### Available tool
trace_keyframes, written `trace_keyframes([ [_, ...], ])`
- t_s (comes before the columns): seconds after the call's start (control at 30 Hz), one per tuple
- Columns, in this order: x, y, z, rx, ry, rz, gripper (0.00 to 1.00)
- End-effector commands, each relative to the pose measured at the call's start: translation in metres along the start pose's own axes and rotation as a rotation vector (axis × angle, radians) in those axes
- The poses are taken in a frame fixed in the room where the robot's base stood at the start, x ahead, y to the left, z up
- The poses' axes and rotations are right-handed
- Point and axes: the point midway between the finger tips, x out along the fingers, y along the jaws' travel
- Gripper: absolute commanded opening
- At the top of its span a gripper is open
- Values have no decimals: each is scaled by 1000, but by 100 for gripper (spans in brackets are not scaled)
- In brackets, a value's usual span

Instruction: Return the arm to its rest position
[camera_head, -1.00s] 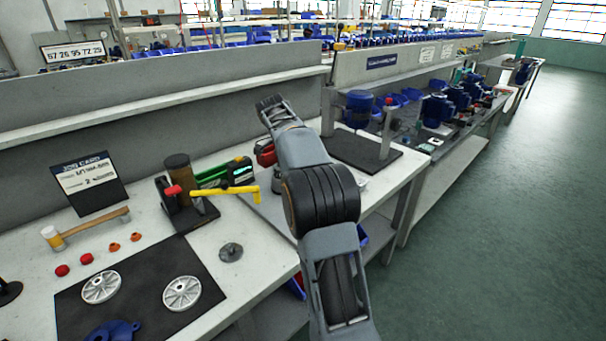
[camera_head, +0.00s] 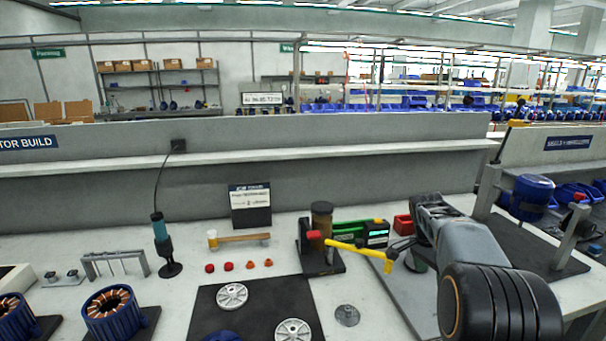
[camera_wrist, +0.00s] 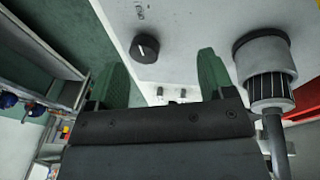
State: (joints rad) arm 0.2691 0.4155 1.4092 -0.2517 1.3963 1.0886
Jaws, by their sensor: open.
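My arm reaches in from the lower right of the head view, over the right part of the bench. The tip of my gripper is not clear in that view, hidden by the arm's links. In the wrist view my gripper (camera_wrist: 162,82) shows two green fingers spread apart, with nothing between them. Beyond the fingers is a pale surface with a black knob (camera_wrist: 145,47). A grey and black cylindrical fitting (camera_wrist: 264,65) with a cable is close to the right finger.
The bench holds a yellow-handled press (camera_head: 322,248), a hammer (camera_head: 240,238), a black mat (camera_head: 255,300) with white wheels, and blue stators (camera_head: 112,312). A black stand plate (camera_head: 525,245) lies right of my arm. A shelf (camera_head: 330,152) runs behind the bench.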

Motion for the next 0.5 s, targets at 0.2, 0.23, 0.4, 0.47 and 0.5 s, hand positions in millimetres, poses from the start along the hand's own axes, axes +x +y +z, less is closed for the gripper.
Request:
trace_keyframes([
  [0.2, -33, 51, 84, -719, 17, -192, 75],
  [0.23, -37, 61, 96, -801, 29, -217, 75],
  [0.4, -55, 115, 156, -1130, 109, -341, 75],
  [0.47, -60, 132, 171, -1184, 133, -372, 75],
  [0.5, -63, 141, 179, -1204, 145, -390, 75],
])
